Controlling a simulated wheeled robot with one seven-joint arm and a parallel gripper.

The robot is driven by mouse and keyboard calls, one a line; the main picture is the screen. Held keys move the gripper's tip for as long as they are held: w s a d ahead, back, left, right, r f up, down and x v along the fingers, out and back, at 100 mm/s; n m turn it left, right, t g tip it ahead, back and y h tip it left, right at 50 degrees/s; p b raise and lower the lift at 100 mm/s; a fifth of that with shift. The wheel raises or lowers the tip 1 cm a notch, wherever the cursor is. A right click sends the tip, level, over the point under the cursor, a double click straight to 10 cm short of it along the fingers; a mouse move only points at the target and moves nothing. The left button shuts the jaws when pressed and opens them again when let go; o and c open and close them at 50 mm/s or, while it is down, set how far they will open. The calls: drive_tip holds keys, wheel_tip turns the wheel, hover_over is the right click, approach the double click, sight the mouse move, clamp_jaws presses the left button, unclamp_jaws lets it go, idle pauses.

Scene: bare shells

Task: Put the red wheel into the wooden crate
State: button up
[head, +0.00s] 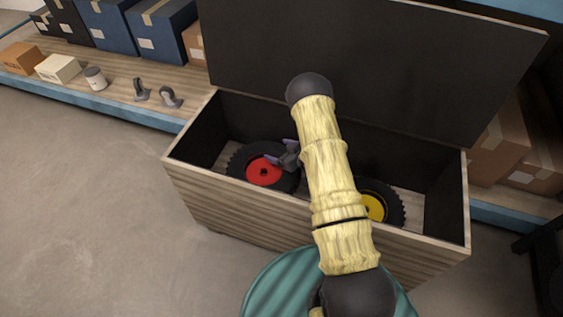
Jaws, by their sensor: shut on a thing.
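The wooden crate (245,213) stands open in the middle of the head view, its dark lid (390,55) raised at the back. The red wheel (264,171), a black tyre with a red hub, is inside the left half of the crate. My gripper (280,158) is inside the crate at the wheel's upper right edge, shut on the wheel. The fingertips are small and partly hidden. I cannot tell whether the wheel touches the crate floor. My arm covers the middle of the crate.
A wheel with a yellow hub (375,207) lies in the crate's right half, partly behind my arm. A low shelf (125,100) with boxes, a can and small parts runs behind the crate at left. Brown boxes (499,145) stand at right. Floor at left is clear.

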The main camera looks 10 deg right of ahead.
wheel_tip(320, 180, down, 5)
drive_tip(key=b, duration=0.3)
drive_tip(key=shift+r, duration=0.1)
drive_tip(key=o, duration=1.4)
drive_tip(key=p+v, duration=0.6)
drive_tip(key=v, duration=0.6)
